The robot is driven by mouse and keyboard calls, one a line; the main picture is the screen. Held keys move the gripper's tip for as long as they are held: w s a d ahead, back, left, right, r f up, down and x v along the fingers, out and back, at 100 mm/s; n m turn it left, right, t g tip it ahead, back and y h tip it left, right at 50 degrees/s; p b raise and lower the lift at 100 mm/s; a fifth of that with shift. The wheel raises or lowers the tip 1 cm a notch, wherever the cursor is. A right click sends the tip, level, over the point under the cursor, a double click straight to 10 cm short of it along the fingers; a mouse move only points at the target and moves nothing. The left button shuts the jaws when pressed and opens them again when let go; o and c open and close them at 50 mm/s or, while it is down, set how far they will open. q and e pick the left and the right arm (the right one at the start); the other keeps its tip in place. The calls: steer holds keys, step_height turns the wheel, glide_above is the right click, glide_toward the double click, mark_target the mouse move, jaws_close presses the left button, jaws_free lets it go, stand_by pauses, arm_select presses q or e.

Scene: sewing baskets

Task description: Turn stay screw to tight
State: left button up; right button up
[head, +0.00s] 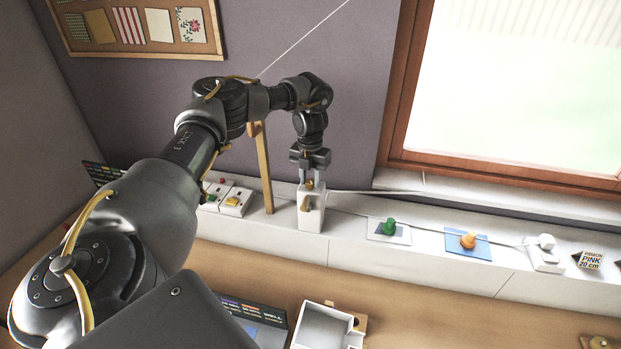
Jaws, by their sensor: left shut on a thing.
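My left gripper (311,180) points down over a small white block (312,219) on the white ledge. Its fingers are closed around a small brass-coloured knob on top of the block, which I take to be the stay screw (310,185). The fingers hide most of the knob, so I cannot tell how far it is turned. A small brown wooden piece (304,203) shows on the block's front face. My right gripper is out of view.
A wooden upright (264,170) stands just left of the gripper. White switch boxes (235,201) sit farther left. A green knob (389,226), an orange knob (468,240) and a ribbon box (589,261) line the ledge to the right. A white open box (320,330) is on the table below.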

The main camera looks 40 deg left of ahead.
mark_target(310, 181)
arm_select(q)
steer(key=m, duration=0.5)
steer(key=shift+w+a+r+m, duration=0.1)
steer(key=shift+r+m, duration=0.05)
steer(key=shift+m, duration=0.45)
steer(key=o, duration=1)
step_height(310, 181, up, 11)
steer(key=shift+f+b, duration=0.15)
steer(key=shift+b, duration=0.2)
steer(key=shift+f, duration=0.1)
